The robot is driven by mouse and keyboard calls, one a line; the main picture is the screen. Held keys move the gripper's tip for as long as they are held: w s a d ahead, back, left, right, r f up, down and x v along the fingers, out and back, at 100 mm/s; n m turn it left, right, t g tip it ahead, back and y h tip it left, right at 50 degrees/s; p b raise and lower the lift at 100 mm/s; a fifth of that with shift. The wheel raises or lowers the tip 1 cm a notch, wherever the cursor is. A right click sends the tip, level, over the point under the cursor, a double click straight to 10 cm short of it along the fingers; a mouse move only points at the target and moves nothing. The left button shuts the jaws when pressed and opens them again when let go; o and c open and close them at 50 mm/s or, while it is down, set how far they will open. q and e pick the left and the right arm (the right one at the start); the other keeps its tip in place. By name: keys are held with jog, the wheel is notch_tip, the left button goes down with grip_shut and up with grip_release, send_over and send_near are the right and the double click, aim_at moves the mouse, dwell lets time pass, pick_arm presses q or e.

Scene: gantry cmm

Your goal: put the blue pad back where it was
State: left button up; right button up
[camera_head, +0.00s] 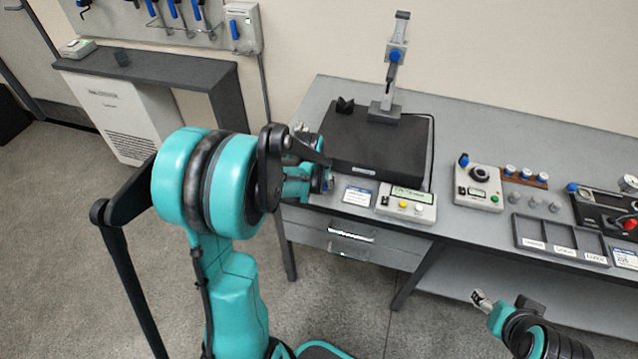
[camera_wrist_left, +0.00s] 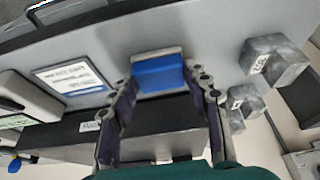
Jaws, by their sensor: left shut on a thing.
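The blue pad (camera_wrist_left: 158,76), with a pale grey strip along one edge, sits between the fingertips of my left gripper (camera_wrist_left: 160,82) in the left wrist view. That gripper is shut on it, close to the grey bench top. In the head view my left gripper (camera_head: 327,180) is at the bench's left front, beside the black plate (camera_head: 375,145); my arm mostly hides the pad there. Whether the pad touches the bench is unclear. My right gripper (camera_head: 500,300) is low at the bottom right, away from the bench top; its finger opening is unclear.
A printed card (camera_head: 358,195) and a control box (camera_head: 406,203) lie along the bench front. A gauge stand (camera_head: 385,107) is on the black plate. Further right are another box (camera_head: 478,188) and a divided tray (camera_head: 560,240).

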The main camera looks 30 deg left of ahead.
pick_arm(q)
jog(key=shift+r, duration=0.1)
jog(key=shift+f, duration=0.25)
jog(key=o, duration=1.3)
jog(key=shift+r, duration=0.1)
jog(key=shift+c, duration=0.2)
jog(key=shift+r, duration=0.1)
